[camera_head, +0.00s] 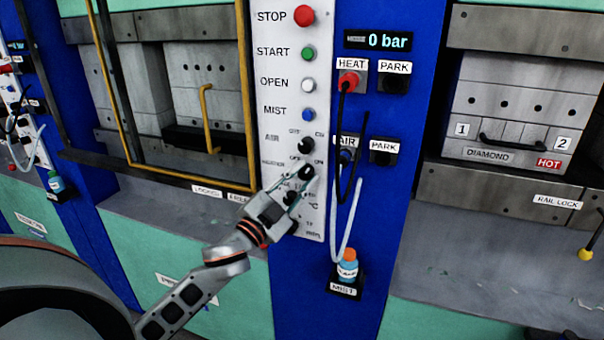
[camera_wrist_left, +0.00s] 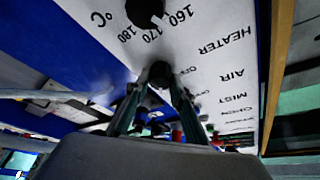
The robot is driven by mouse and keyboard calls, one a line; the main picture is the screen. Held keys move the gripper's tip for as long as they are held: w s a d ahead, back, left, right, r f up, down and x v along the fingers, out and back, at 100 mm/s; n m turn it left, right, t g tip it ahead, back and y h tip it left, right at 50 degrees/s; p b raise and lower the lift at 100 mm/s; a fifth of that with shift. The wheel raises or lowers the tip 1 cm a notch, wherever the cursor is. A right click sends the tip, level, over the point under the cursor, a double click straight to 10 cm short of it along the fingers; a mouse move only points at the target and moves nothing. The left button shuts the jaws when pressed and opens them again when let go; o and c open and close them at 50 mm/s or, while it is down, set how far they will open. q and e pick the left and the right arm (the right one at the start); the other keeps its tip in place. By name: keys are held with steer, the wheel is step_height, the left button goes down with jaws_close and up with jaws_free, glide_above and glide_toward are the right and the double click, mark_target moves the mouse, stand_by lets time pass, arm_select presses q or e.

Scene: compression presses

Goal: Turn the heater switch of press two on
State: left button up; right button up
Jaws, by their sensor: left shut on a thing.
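The white control panel (camera_head: 268,95) of the middle press carries a HEATER label beside a row marked OFF and ON. The black heater knob (camera_head: 306,171) is at this row, partly covered by my gripper. My left gripper (camera_head: 301,180) is shut on this knob, reaching up from the lower left. In the left wrist view my left gripper (camera_wrist_left: 158,88) has its fingers on either side of the black knob (camera_wrist_left: 160,72), with OFF printed close by and HEATER to the right. Which way the knob points cannot be told. My right gripper is not in view.
Above are the black AIR knob (camera_head: 306,145) and the STOP button (camera_head: 304,15). Below is the temperature dial (camera_head: 291,198). To the right, a black hose (camera_head: 341,125) and a pale tube (camera_head: 348,225) hang near the MIST bottle (camera_head: 347,267). A yellow-framed guard (camera_head: 248,100) stands left.

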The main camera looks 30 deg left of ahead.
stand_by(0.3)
arm_select(q)
steer(key=o, duration=1.1)
steer(key=v, duration=1.2)
